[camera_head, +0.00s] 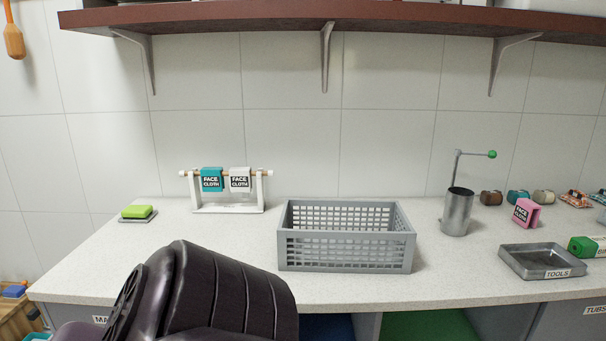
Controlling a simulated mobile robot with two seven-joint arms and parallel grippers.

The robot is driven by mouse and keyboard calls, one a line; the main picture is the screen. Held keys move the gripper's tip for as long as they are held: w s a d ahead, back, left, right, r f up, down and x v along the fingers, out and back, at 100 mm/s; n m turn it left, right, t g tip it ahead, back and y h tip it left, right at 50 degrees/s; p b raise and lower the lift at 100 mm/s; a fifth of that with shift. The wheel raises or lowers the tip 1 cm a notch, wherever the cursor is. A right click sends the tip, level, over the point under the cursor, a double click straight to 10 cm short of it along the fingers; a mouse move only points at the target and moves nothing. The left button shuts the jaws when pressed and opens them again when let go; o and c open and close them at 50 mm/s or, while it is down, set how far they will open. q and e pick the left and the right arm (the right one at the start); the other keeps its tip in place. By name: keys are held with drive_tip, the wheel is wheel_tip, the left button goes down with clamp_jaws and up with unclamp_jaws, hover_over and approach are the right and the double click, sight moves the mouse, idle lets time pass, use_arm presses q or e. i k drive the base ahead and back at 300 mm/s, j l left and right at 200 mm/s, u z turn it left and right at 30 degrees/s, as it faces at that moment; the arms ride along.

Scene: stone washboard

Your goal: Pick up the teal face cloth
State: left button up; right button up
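The teal face cloth (212,180) hangs over the bar of a small white rack (229,208) at the back left of the counter. Its front bears a "FACE CLOTH" label. A white face cloth (240,181) with the same label hangs beside it on the right, on the same bar. A dark link of my own arm fills the lower left foreground, in front of the counter edge. Neither of my grippers shows in this view.
A grey slatted basket (346,262) stands mid-counter, right of the rack. A green sponge (137,211) lies on a small tray at left. A metal cylinder (457,212), pink item (526,212) and "TOOLS" tray (557,273) stand at right. A brown shelf (330,16) overhangs the counter.

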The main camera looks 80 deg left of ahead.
sight(212, 180)
drive_tip(key=u, duration=3.1)
drive_tip(key=j, duration=0.1)
